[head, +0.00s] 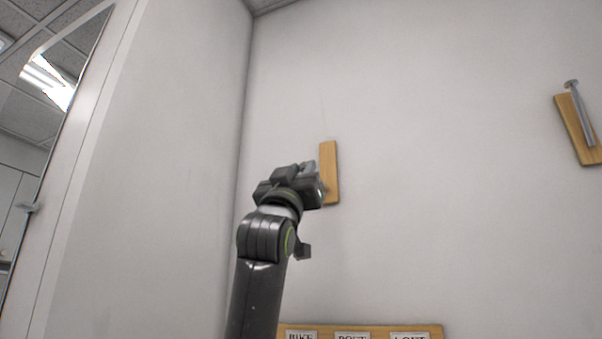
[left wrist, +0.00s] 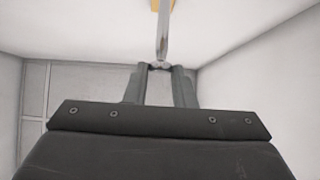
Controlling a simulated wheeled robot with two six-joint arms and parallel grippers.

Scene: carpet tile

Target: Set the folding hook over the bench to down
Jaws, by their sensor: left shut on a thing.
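A wooden plate (head: 331,160) is fixed to the white wall near the middle of the head view. My left gripper (head: 308,170) is right in front of it and covers its lower left part. In the left wrist view, a grey metal hook (left wrist: 163,35) runs from the wooden plate (left wrist: 156,4) at the top edge to my fingertips (left wrist: 160,68). The gripper is shut on the hook's end. In the head view the hook is mostly hidden behind my gripper. No bench shows. My right gripper is not in view.
A second wooden plate (head: 573,130) with a grey metal hook (head: 582,112) is on the wall at far right. A wooden board (head: 375,329) with several lettered labels is at the bottom edge. A white side wall (head: 160,150) stands on the left. The wall between the plates is clear.

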